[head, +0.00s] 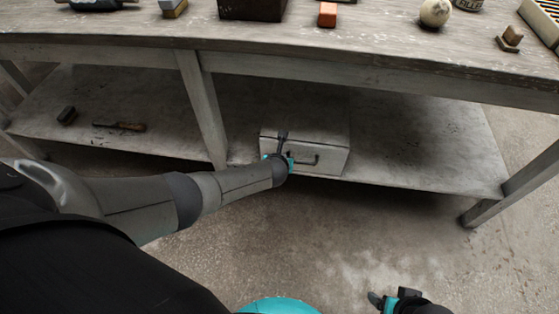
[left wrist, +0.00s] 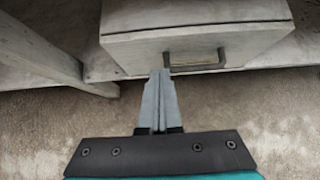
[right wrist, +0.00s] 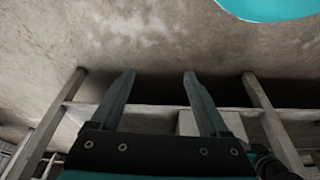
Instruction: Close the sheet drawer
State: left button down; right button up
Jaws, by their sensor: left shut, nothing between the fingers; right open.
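The sheet drawer (head: 325,161) is the pale front of a low box (head: 315,115) on the lower shelf, with a dark bar handle. In the left wrist view the drawer front (left wrist: 240,45) sits close under the box top, and the handle (left wrist: 196,65) is at its lower middle. I see no wide gap, but cannot tell if it is flush. My left gripper (head: 283,134) is shut and empty, its fingertips (left wrist: 160,73) at the front near the handle's left end; contact is unclear. My right gripper (right wrist: 160,72) is open and empty, low over the floor, away from the box.
The workbench top (head: 130,45) overhangs the lower shelf (head: 420,150). A bench leg (head: 203,105) stands left of the box, close to my left arm. A brush and a tool lie on the left shelf. Several items stand on top. The floor in front is clear.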

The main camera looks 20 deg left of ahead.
pick_arm(q)
jog(key=p+v, duration=0.6)
jog(key=v, duration=0.2)
jog(key=shift+p, duration=0.35)
pick_arm(e)
jog(key=s+d+f, duration=0.2)
jog(key=s+f, duration=0.1)
jog(key=f, duration=0.3)
jog(key=s+d+f+g, duration=0.1)
jog(key=s+d+f, duration=0.1)
jog(key=s+f, duration=0.2)
jog(key=shift+f+h, duration=0.3)
jog(key=shift+f, duration=0.85)
pick_arm(q)
jog(key=shift+s+d, duration=0.1)
jog(key=shift+s, duration=0.05)
